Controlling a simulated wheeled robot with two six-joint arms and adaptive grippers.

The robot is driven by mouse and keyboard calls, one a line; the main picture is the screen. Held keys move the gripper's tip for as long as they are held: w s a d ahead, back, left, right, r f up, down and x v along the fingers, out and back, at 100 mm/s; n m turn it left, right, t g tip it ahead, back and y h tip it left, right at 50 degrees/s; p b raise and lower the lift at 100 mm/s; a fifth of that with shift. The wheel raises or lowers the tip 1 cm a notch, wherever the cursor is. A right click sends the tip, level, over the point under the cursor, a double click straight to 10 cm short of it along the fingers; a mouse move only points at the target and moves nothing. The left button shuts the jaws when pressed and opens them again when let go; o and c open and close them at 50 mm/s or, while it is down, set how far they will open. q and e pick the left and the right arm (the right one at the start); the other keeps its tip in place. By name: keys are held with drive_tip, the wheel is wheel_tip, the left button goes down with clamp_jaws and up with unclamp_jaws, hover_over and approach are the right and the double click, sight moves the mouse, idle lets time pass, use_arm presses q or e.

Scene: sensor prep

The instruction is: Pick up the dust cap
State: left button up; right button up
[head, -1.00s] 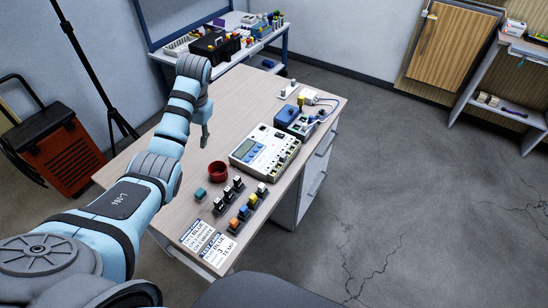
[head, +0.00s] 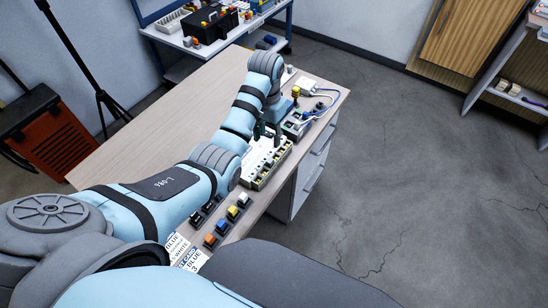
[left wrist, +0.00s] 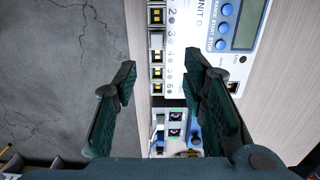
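The white test unit (head: 256,172) lies on the table, with its port row and blue buttons in the left wrist view (left wrist: 183,30). In that view, one position (left wrist: 157,41) in the port row looks pale and filled, unlike the dark ports; it may be the dust cap, but I cannot tell for sure. My left gripper (head: 267,131) is over the unit. In the left wrist view its dark green fingers (left wrist: 164,70) are apart, either side of the port row, with nothing between them. My right gripper is not in view.
A blue device (left wrist: 194,128) with cables stands beyond the unit. Several coloured connectors (head: 232,212) sit in front of it, near printed cards (head: 190,258). My left arm hides part of the table, including where the red bowl stood. The table's left side is clear.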

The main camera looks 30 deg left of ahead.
use_arm(q)
hover_over(269, 161)
drive_tip(key=s, duration=0.1)
wheel_tip(269, 161, down, 5)
drive_tip(key=f+b, duration=0.1)
drive_tip(key=f, duration=0.2)
drive_tip(key=w+f+b, duration=0.1)
drive_tip(key=f, duration=0.2)
drive_tip(key=shift+w, duration=0.1)
drive_tip(key=shift+s+r, duration=0.2)
drive_tip(key=shift+c, duration=2.4)
drive_tip(key=c, duration=0.4)
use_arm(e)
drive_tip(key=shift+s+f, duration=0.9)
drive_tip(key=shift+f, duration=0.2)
